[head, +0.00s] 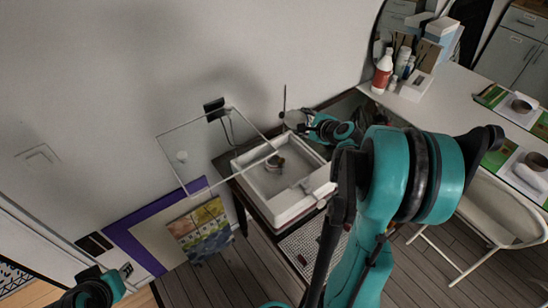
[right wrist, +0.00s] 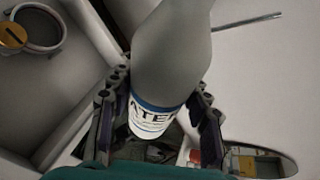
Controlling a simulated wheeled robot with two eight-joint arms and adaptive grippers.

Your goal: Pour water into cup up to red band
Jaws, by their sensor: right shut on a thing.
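My right gripper (right wrist: 158,115) is shut on a grey bottle (right wrist: 172,50) with a white and blue label reading "ATE". In the head view the pale bottle (head: 295,117) is small beside the right gripper (head: 312,124), above the back of a white basin (head: 285,216). A small round cup (head: 275,161) sits inside the basin, left of and below the bottle. In the right wrist view a round grey vessel (right wrist: 60,38) with a gold disc at its left side is at the upper left, apart from the bottle. No red band or water can be made out.
A clear tilted panel (head: 205,140) stands left of the basin. A thin rod (head: 285,97) rises behind it. A white table (head: 455,110) with bottles and boxes is at the right, with a chair (head: 490,215) before it. My right arm hides part of the basin's right side.

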